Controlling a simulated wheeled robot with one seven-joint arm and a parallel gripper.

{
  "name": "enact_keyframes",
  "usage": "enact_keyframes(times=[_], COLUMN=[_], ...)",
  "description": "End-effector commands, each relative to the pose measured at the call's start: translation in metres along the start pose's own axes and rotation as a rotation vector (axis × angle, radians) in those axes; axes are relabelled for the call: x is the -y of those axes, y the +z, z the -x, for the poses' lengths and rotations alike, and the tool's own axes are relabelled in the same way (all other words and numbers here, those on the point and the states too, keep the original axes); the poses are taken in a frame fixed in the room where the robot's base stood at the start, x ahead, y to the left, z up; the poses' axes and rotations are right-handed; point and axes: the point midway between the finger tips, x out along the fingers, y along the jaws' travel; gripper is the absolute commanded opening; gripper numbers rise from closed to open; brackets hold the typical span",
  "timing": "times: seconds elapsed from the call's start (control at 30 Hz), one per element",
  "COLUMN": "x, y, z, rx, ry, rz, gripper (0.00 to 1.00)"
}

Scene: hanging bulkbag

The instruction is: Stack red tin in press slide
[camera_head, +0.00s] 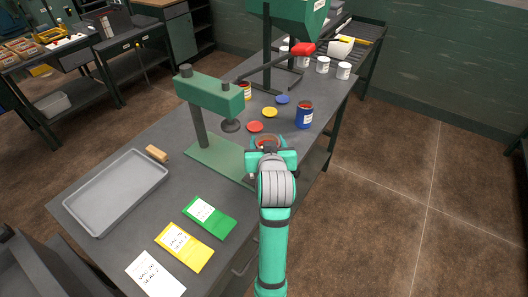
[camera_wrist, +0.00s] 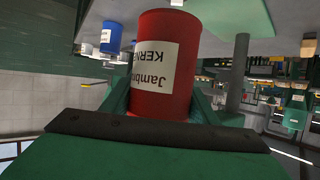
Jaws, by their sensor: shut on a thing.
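My gripper (camera_head: 268,152) is shut on the red tin (camera_wrist: 165,60), with a finger on each side of it. In the wrist view the tin's white label appears upside down. In the head view only the tin's reddish top (camera_head: 267,142) shows; my gripper hides the rest. The tin is at the table's right side, right of the green press (camera_head: 208,92). The press has a round dark pad (camera_head: 230,126) above a green base plate (camera_head: 212,158). My arm hides the plate's right end, and I cannot tell whether the tin touches anything below.
A blue tin (camera_head: 304,118) stands beyond my gripper. Red (camera_head: 255,127), yellow (camera_head: 270,112) and blue (camera_head: 282,99) lids lie near the press. A grey tray (camera_head: 117,192), a wooden block (camera_head: 156,153) and green (camera_head: 209,217) and yellow (camera_head: 184,247) packets occupy the near table.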

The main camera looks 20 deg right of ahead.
Motion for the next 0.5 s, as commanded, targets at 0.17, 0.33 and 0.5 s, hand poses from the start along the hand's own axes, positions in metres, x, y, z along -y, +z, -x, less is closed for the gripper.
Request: enact_keyframes(times=[0.17,0.33,0.5], x=[0.0,-0.003,0.001], y=[0.02,0.03,0.036], z=[-0.035,-0.054,-0.064], rx=[0.003,0.0,0.0], ry=[0.005,0.012,0.007], rz=[-0.002,-0.005,-0.003], gripper=[0.27,0.27,0.27])
